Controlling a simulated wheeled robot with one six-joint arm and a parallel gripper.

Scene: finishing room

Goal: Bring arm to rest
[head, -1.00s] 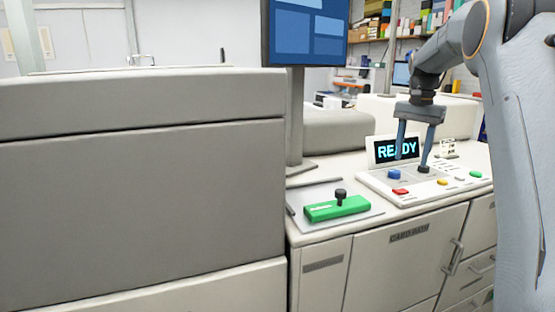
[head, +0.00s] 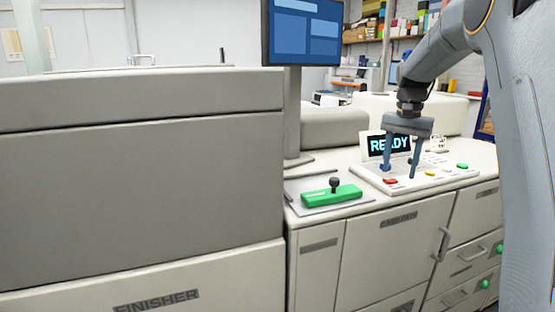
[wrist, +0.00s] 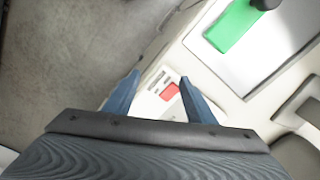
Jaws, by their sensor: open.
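My gripper (head: 400,172) hangs from my arm at the right of the head view, its two blue fingers pointing down and apart, with nothing between them. It is over or in front of the white control panel (head: 437,177), which has coloured buttons and a display reading READY (head: 390,144). In the wrist view, my gripper (wrist: 158,86) shows spread fingers, with a red button (wrist: 169,91) seen between and beyond them. The gap between fingertips and panel is hard to judge.
A green block with a black knob (head: 331,196) lies on a grey plate left of the panel. A monitor (head: 303,34) stands behind it on a post. The large grey finisher (head: 140,190) fills the left. Cabinet doors (head: 390,250) are below the counter; the floor (wrist: 60,60) shows in the wrist view.

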